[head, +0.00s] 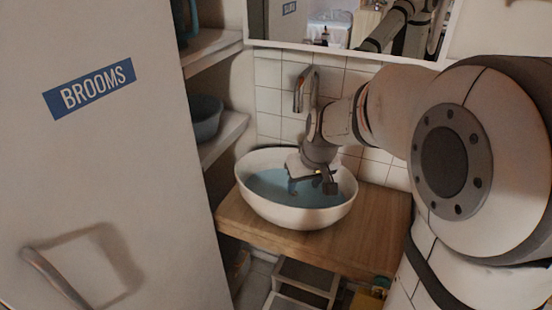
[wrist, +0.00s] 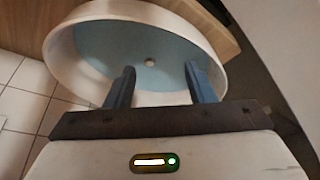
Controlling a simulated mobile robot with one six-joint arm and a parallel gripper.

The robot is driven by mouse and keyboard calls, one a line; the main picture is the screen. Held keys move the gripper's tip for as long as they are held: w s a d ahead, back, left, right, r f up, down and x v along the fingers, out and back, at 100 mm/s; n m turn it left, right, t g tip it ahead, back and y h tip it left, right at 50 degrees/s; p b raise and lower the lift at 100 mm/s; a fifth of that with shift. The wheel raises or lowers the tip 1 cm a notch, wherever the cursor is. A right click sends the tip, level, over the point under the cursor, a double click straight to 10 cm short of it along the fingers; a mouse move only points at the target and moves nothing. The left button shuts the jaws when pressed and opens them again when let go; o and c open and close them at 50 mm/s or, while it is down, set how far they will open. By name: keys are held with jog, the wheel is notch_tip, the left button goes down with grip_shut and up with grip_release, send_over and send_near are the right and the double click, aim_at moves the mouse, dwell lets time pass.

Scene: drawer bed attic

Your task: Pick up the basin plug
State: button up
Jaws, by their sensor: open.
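The white oval basin (head: 300,216) stands on a wooden counter and has blue inside, which looks like water. The basin also shows in the wrist view (wrist: 62,62). A small round greyish spot, likely the basin plug (wrist: 150,61), lies at the basin's bottom; I cannot tell if it is a plug or the bare drain. In the head view I cannot make out the plug. My gripper (wrist: 160,69) is open and empty, its two fingers pointing into the basin with the spot beyond and between the tips. In the head view my gripper (head: 311,187) is over the basin.
A metal tap (head: 299,92) is on the tiled wall behind the basin. The wooden counter (head: 285,244) is bare around it. A door labelled BROOMS (head: 150,180) stands at the left, with shelves holding a dark bowl (head: 205,118) beside it. A mirror is above.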

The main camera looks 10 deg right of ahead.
jog(key=b, duration=0.2)
send_near(293, 198)
jog(key=w, duration=0.1)
jog(key=shift+n+t, duration=0.3)
jog(key=shift+n, duration=0.1)
jog(key=x, duration=0.8)
jog(key=shift+s+d, duration=0.1)
jog(key=shift+d, duration=0.05)
jog(key=shift+c, duration=0.3)
grip_shut()
jog(key=shift+r, duration=0.1)
